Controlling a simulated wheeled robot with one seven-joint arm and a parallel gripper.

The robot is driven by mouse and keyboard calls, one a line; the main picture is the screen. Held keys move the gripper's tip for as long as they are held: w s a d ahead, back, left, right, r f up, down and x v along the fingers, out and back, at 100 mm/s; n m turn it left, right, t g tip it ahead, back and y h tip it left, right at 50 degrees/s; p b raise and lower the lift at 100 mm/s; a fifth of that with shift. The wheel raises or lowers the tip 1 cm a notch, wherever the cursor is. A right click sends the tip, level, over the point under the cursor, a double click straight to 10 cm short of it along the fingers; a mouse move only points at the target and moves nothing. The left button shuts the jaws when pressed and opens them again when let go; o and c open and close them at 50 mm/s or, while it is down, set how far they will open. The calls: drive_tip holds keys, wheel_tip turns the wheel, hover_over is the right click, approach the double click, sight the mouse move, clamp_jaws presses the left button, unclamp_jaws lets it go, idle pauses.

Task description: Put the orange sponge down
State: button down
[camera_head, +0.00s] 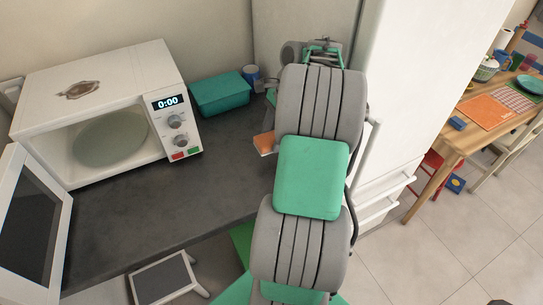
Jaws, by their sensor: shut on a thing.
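The orange sponge (264,142) shows as a small orange block just left of my arm, over the right part of the dark counter (170,205). My gripper (269,148) is mostly hidden behind my own arm; only a small grey part shows beside the sponge. It is shut on the sponge. Whether the sponge touches the counter I cannot tell from this angle.
A white microwave (105,62) with its door (35,225) open stands at the left. A teal box (220,93) and a blue cup (252,76) stand at the back. The counter's middle is clear. A tall white fridge (405,80) stands at the right.

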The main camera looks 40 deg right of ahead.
sight(272, 159)
wheel_tip(272, 159, down, 6)
drive_tip(key=shift+r, duration=0.1)
drive_tip(key=shift+f, duration=0.2)
drive_tip(key=c, duration=0.5)
unclamp_jaws()
drive_tip(key=shift+f, duration=0.15)
